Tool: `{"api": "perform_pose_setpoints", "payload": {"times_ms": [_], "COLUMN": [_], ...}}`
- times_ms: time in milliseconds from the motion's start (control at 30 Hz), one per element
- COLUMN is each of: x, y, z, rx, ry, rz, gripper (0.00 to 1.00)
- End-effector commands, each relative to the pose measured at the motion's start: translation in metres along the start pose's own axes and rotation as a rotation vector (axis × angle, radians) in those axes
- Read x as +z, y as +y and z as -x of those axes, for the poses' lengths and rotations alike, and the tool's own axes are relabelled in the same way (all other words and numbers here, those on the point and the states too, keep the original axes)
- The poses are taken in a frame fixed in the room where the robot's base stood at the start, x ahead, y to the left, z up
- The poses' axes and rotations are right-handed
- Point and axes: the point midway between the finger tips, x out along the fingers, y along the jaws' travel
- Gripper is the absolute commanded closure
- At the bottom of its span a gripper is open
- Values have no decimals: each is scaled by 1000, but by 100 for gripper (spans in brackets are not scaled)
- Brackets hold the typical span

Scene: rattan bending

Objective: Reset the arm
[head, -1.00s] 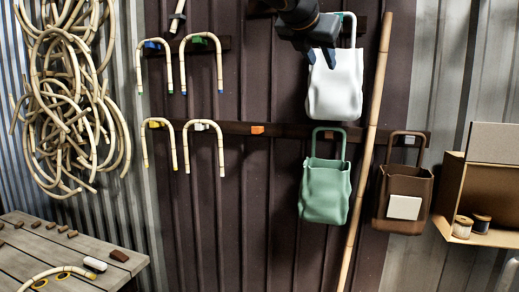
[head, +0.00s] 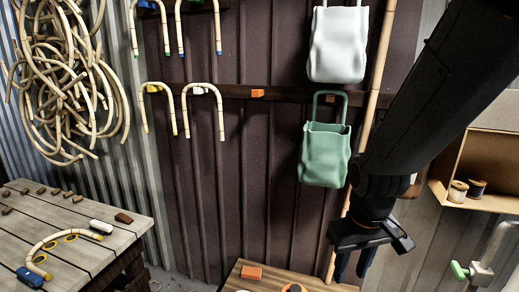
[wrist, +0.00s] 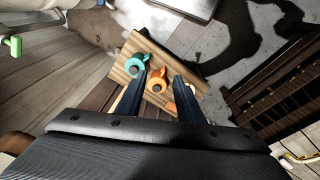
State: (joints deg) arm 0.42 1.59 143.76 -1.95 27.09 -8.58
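My gripper (head: 353,264) hangs at the lower right of the head view, pointing down, with its two dark fingers apart. In the wrist view my gripper (wrist: 162,76) is open, with nothing held between its fingers. Beyond the fingertips is a wooden top (head: 300,280), which also shows in the wrist view (wrist: 182,62). My arm crosses the right side of the head view and hides the brown bag almost wholly.
A green bag (head: 325,158) and a white bag (head: 338,45) hang on the wall. Bent canes (head: 203,90) hang left of them. A grey table (head: 75,225) holds a curved cane. A cardboard box (head: 470,165) with spools is at right. Teal (wrist: 137,65) and orange rings (wrist: 157,79) lie below my gripper.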

Motion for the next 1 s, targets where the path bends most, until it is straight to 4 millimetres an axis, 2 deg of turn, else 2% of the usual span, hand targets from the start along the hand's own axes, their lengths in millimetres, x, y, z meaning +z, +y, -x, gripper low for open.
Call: {"api": "perform_pose_setpoints", "payload": {"times_ms": [67,167,633,733,1000], "x": [18,26,19,24,24], "y": [-1,-3,-11,-12,-12], "z": [-9,-13,-16,-12,-12], "rx": [-19,-28,-21,-20,-20], "ry": [-18,-28,-35,-28,-28], "rz": [-107,-171,-171,-171,-170], "gripper": [66,66,66,66,66]}}
